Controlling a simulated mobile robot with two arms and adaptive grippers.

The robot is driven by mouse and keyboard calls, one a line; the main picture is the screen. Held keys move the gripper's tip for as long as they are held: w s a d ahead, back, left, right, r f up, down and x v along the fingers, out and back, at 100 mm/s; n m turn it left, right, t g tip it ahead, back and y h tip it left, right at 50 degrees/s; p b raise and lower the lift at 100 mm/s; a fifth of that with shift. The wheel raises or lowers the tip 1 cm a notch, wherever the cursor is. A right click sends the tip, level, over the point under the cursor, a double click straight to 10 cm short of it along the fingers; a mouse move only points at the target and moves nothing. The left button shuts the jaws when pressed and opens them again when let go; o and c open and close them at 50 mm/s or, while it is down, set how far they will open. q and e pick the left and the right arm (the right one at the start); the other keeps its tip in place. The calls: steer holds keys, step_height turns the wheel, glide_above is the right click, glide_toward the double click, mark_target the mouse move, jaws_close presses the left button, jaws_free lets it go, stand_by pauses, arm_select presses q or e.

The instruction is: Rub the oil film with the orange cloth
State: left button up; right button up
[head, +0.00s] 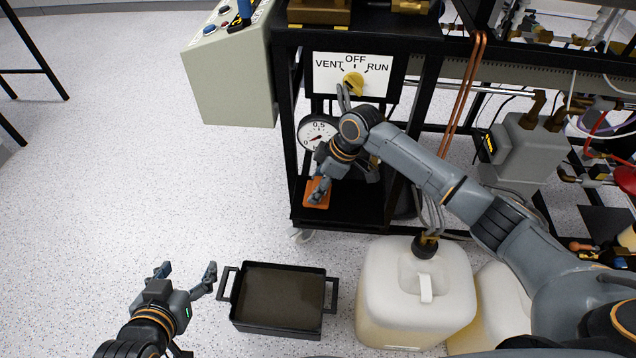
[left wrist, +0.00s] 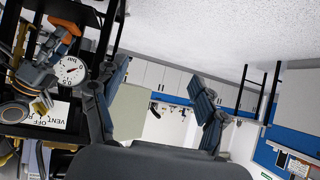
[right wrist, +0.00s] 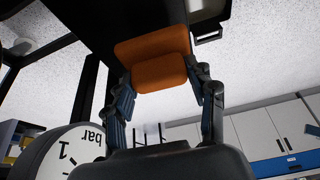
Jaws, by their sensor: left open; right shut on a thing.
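The orange cloth (head: 317,192) is gripped by my right gripper (head: 322,180) at the front left of the rig's black lower shelf (head: 350,212). In the right wrist view the cloth (right wrist: 155,65) is a folded pad between the two fingertips. I cannot tell whether it touches the shelf. The cloth also shows in the left wrist view (left wrist: 65,27). My left gripper (head: 190,270) is open and empty, left of the black tray (head: 318,332). The tray holds a dark brown surface. I cannot clearly make out an oil film.
A gauge (head: 317,132) and a yellow knob (head: 352,84) on a VENT/OFF/RUN panel (head: 325,72) are close to my right arm. Pale jugs (head: 415,290) stand right of the tray. A grey-green console (head: 228,80) is at upper left. Floor at left is clear.

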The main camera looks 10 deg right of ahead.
steer(key=shift+r+p, duration=0.45)
steer(key=shift+p, duration=0.05)
steer(key=shift+r+p, duration=0.4)
steer(key=shift+p, duration=0.1)
steer(key=shift+r+p, duration=0.85)
steer(key=shift+p, duration=0.1)
steer(key=shift+r+p, duration=0.4)
steer(key=shift+p, duration=0.1)
arm_select(q)
steer(key=s+a+f+g+y, duration=0.1)
steer(key=s+f+g, duration=0.1)
steer(key=s, duration=0.3)
steer(key=s+a+f+g, duration=0.1)
steer(key=s+f+g, duration=0.2)
steer(key=s+g, duration=0.2)
steer(key=shift+s+a+n+y, duration=0.3)
steer(key=shift+s+a+y, duration=0.1)
steer(key=shift+s, duration=0.4)
steer(key=shift+f, duration=0.15)
